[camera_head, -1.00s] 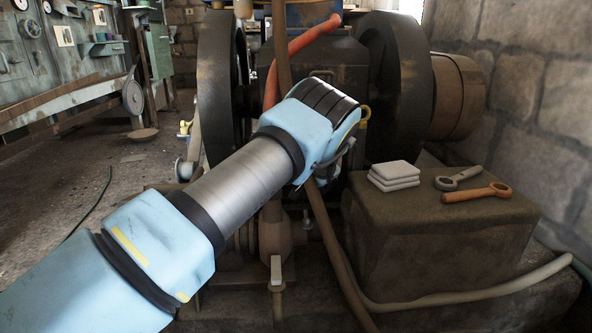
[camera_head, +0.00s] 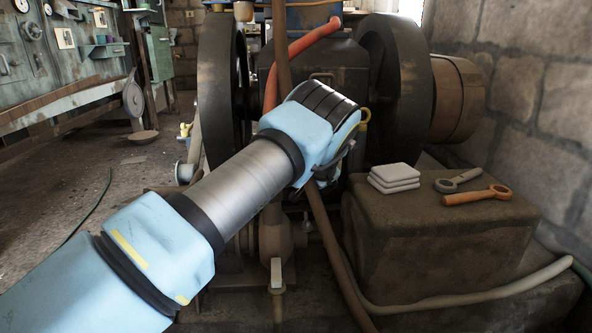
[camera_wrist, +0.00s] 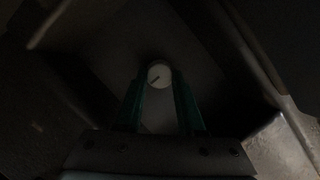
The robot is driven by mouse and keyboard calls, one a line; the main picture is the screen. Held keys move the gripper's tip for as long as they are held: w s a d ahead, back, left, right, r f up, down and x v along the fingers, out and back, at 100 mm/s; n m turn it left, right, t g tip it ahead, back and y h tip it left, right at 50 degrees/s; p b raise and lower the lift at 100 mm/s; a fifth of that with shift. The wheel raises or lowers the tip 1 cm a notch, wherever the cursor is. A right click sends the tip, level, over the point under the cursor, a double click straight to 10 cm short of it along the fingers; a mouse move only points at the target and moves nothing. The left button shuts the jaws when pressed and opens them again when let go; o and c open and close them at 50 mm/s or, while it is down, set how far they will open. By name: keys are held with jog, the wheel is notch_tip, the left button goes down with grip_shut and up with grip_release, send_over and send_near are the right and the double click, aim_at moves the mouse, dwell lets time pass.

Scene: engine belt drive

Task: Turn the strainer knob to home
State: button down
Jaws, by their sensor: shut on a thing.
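The strainer knob (camera_wrist: 160,70) is a small round pale disc with a dark pointer line in the wrist view. The line slants toward the lower left of its face. My gripper (camera_wrist: 159,80) has its two green fingers on either side of the knob, shut on it. In the head view the knob and my fingers are hidden behind my own arm, which reaches in toward the engine (camera_head: 338,65). The wrist view is very dark, so markings around the knob cannot be read.
A red hose (camera_head: 303,40) and a brown pipe (camera_head: 331,240) run close to my arm. Two dark flywheels (camera_head: 397,85) flank the engine. Open floor lies at left.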

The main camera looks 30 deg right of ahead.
jog(key=n+h, duration=0.1)
jog(key=n, duration=0.1)
jog(key=n+g+h+p, duration=0.1)
jog(key=n, duration=0.1)
jog(key=n+g+h+p, duration=0.1)
jog(key=n, duration=0.1)
jog(key=shift+w+a, duration=0.1)
jog(key=shift+a, duration=0.2)
dwell(0.5)
jog(key=shift+g, duration=0.3)
jog(key=c, duration=0.5)
grip_release()
jog(key=shift+p+v, duration=1.55)
jog(key=shift+v, duration=2.2)
